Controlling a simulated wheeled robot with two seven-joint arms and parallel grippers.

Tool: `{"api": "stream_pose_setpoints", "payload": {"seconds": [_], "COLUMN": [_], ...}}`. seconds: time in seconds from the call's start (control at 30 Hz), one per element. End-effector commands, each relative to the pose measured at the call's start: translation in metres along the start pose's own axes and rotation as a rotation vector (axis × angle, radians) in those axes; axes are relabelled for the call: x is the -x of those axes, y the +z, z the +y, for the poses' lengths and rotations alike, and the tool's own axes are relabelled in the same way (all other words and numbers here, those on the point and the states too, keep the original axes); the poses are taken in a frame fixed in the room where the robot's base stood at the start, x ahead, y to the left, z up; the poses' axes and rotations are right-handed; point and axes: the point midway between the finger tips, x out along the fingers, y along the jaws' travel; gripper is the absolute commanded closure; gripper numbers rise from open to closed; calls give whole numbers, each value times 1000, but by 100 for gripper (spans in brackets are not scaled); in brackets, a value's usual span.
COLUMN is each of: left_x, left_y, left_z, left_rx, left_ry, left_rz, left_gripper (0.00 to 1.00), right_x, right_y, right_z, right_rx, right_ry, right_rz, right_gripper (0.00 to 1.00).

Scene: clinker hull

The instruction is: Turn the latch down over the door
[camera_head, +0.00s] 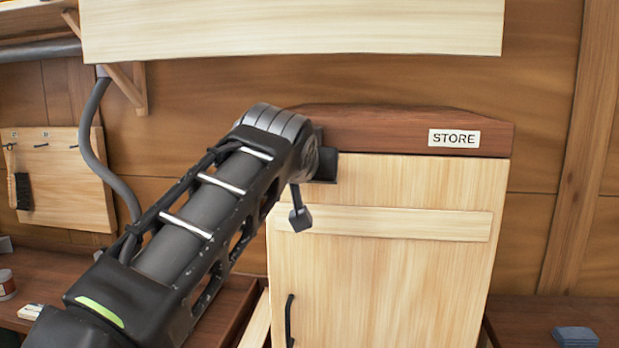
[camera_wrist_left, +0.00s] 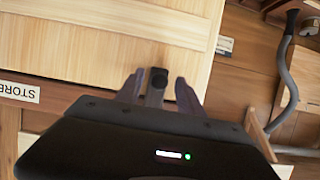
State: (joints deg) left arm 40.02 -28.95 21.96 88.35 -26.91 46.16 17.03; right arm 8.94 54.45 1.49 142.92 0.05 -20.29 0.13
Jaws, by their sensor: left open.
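The pale wooden door (camera_head: 385,275) stands below a dark red-brown lintel with a STORE sign (camera_head: 455,138). My left arm crosses the head view to the door's upper left corner. In the left wrist view my left gripper (camera_wrist_left: 159,82) is open, its fingers on either side of a small dark block on a grey stem, which looks like the latch (camera_wrist_left: 158,77). I cannot tell whether the fingers touch it. In the head view a thin dark bar with a block end (camera_head: 300,218) shows in front of the door; whether it is latch or finger is unclear. My right gripper is out of view.
A black handle (camera_head: 289,320) is on the door's lower left. A pale panel (camera_head: 290,28) overhangs the top. A grey pipe (camera_head: 98,150) and a tool board (camera_head: 60,180) are on the left wall. Benches flank the door.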

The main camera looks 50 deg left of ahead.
Motion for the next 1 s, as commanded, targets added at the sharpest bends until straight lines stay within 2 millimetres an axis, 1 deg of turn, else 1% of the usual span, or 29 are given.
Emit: {"api": "stream_pose_setpoints", "payload": {"seconds": [0.03, 0.2, 0.3, 0.4, 0.53, 1.0], "left_x": [8, 37, 52, 60, 63, 63], "left_y": [0, 1, 1, 1, 1, 0], "left_z": [0, 0, 0, 0, 0, 0], "left_rx": [0, 0, -1, -1, -1, -1], "left_ry": [1, 1, 1, 1, 1, 0], "left_rz": [6, 5, 3, 1, 0, 0], "left_gripper": [56, 56, 56, 56, 56, 56], "right_x": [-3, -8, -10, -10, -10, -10], "right_y": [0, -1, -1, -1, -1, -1], "right_z": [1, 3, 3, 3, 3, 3], "right_rx": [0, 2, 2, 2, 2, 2], "right_ry": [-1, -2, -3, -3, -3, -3], "right_rz": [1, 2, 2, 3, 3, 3], "right_gripper": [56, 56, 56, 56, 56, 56]}}
